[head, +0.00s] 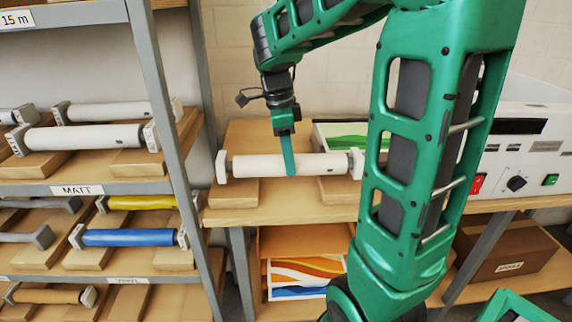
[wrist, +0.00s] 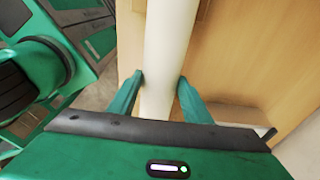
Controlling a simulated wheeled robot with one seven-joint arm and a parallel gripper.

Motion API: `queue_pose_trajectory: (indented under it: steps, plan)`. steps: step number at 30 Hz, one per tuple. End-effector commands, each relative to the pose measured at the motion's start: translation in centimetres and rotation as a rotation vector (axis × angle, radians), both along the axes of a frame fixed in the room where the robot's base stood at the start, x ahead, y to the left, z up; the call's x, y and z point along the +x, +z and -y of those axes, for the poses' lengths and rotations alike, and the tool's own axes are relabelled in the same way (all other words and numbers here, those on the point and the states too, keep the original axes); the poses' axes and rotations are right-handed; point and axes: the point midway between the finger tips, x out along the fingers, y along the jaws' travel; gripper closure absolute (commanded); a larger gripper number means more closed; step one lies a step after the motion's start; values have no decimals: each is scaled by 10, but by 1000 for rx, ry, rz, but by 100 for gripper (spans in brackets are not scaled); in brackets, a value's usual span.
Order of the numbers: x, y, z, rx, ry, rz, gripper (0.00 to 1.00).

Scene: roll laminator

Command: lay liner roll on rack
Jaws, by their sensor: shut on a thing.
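A white liner roll (head: 262,167) with pale end caps lies level across two wooden blocks on the table beside the rack. My gripper (head: 288,165) reaches down over its middle, with a green finger showing in front of the roll. In the wrist view the white roll (wrist: 165,75) runs between the two green fingertips of my gripper (wrist: 160,88), which are shut on it. The rack (head: 155,90) stands at the left with grey posts and wooden shelves. It carries white rolls on its upper shelf (head: 85,138) and a yellow and a blue roll (head: 128,237) below, above a shelf with an orange-brown roll.
The white laminator (head: 530,140) stands at the right on the table (head: 300,210). A tray with a green-patterned sheet (head: 340,133) lies behind the roll. A grey rack post (head: 165,120) stands between the roll and the shelves. A cardboard box (head: 510,250) sits below.

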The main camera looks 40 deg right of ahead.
Motion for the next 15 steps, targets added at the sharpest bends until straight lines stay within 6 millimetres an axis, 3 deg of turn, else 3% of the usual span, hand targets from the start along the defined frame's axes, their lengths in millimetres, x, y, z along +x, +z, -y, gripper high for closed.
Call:
queue_pose_trajectory:
  steps: [5, 15]
  plan:
    - [0, -20, 0, 0, 0, 0, 97]
    - [0, -22, 0, 0, 1, 0, 97]
